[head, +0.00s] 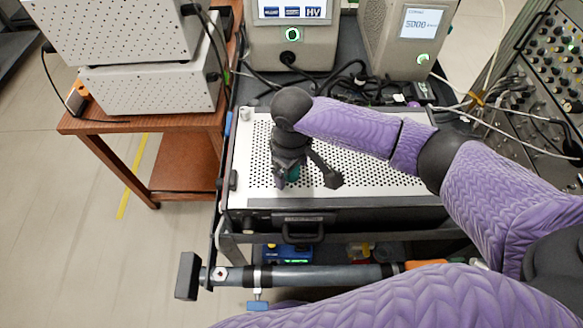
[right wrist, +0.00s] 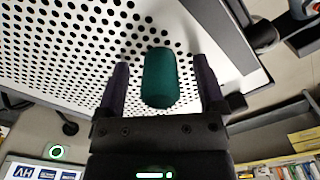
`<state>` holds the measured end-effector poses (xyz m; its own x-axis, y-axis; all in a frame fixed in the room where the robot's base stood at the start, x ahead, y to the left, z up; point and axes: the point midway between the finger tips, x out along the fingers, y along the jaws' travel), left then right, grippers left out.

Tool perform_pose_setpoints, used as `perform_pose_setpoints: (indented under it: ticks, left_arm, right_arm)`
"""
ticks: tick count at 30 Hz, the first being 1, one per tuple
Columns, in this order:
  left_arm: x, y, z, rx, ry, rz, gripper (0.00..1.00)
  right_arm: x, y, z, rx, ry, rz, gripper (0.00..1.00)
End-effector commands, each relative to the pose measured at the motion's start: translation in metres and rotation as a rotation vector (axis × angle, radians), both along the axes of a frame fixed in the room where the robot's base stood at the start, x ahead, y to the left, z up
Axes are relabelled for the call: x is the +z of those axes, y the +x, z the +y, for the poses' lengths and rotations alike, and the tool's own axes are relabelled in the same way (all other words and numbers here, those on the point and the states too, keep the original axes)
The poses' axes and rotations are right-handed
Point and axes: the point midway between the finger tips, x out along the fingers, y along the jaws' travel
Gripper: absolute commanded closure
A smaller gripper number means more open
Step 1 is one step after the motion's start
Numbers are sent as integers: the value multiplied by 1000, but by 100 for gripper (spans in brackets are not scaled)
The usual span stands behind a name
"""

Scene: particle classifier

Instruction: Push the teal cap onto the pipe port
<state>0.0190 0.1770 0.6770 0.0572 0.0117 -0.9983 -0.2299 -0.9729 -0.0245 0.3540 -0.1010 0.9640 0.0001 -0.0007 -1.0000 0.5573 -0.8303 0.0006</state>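The teal cap (head: 293,174) is at the perforated top of the case, partly hidden by my right gripper in the head view. In the right wrist view the cap (right wrist: 160,78) is between the two dark fingers, with a gap on each side. My right gripper (head: 307,180) is open around it, and its fingers (right wrist: 162,88) also show in the wrist view. A grey horizontal pipe (head: 330,276) runs in front of the case, with a black block (head: 187,276) at its left end. I cannot tell which part is the port. My left gripper is not in view.
The perforated case top (head: 400,184) is mostly clear. Instruments with screens (head: 292,40) and tangled black cables (head: 345,85) stand behind it. White perforated boxes (head: 150,90) sit on a wooden table at left. A knob panel (head: 550,60) is at right.

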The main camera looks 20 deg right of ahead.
Motion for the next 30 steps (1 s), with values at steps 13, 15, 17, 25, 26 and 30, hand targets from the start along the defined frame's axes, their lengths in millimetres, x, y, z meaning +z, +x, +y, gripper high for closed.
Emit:
perform_pose_setpoints:
  ticks: [13,15,17,25,26,30]
  left_arm:
    - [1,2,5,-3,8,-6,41]
    - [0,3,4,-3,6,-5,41]
    - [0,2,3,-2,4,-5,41]
    - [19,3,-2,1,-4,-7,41]
    - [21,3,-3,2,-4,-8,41]
    - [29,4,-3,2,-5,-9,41]
  right_arm:
    - [1,0,0,0,0,0,100]
    - [1,0,0,0,0,0,100]
    - [1,0,0,0,0,0,100]
    - [50,1,1,1,2,-5,100]
    - [58,1,1,2,3,-4,100]
    - [88,1,1,0,2,-2,100]
